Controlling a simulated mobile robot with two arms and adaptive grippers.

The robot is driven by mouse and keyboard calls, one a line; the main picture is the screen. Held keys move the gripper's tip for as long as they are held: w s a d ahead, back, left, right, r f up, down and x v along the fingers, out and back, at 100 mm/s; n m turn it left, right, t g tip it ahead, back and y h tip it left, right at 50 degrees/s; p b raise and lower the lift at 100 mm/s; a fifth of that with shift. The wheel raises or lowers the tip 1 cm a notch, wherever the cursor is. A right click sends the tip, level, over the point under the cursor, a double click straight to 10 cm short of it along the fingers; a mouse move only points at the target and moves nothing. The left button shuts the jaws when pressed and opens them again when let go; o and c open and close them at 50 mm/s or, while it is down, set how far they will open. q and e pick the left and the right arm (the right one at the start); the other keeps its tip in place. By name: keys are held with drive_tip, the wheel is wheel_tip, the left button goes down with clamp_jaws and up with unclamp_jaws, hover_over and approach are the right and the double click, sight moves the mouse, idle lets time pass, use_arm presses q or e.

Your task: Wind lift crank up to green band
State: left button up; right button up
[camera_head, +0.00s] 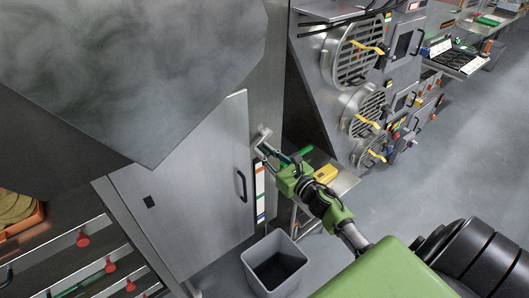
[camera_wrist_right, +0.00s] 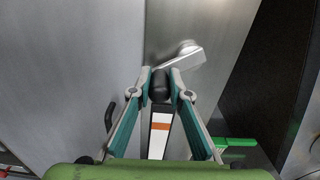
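The lift crank shows in the head view (camera_head: 263,137) as a small grey arm on the metal cabinet's right edge. In the right wrist view the crank's grey arm (camera_wrist_right: 184,54) runs up and right from its black knob (camera_wrist_right: 160,84). My right gripper (camera_wrist_right: 161,84) has its fingertips on both sides of this knob and looks shut on it. In the head view my right gripper (camera_head: 270,152) reaches the crank from the lower right. A vertical strip with coloured bands (camera_head: 260,190) is below the crank; an orange band (camera_wrist_right: 160,127) shows close up. My left gripper is out of view.
A grey bin (camera_head: 298,258) stands on the floor below my right arm. The cabinet door has a black handle (camera_head: 241,186). A yellow object (camera_head: 326,173) lies on a small shelf right of the gripper. Round fan grilles (camera_head: 357,62) stand behind. Open floor lies at right.

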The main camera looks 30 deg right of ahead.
drive_tip(key=shift+a, duration=0.1)
clamp_jaws()
drive_tip(key=shift+a+r+m, duration=0.1)
drive_tip(key=shift+a+m, duration=0.05)
drive_tip(key=shift+m, duration=0.15)
drive_tip(key=shift+a+r+m+p, duration=0.1)
drive_tip(key=shift+r+m+p, duration=0.2)
drive_tip(key=shift+m, duration=0.5)
drive_tip(key=shift+a+r+m+p, duration=0.15)
drive_tip(key=shift+r+m, duration=0.25)
drive_tip(key=shift+m, duration=0.4)
drive_tip(key=shift+d+r+m+p, duration=0.1)
drive_tip(key=shift+r+m+p, duration=0.4)
drive_tip(key=shift+m, duration=0.75)
drive_tip(key=shift+r+m+p, duration=0.25)
drive_tip(key=shift+r+m, duration=0.35)
drive_tip(key=shift+m, duration=0.65)
drive_tip(key=shift+w+d+r+m+p, duration=0.1)
drive_tip(key=shift+d+r+m+p, duration=0.2)
drive_tip(key=shift+m, duration=0.4)
drive_tip(key=shift+d+r+m+p, duration=0.1)
drive_tip(key=shift+r+m+p, duration=0.15)
drive_tip(key=shift+r+m, duration=0.35)
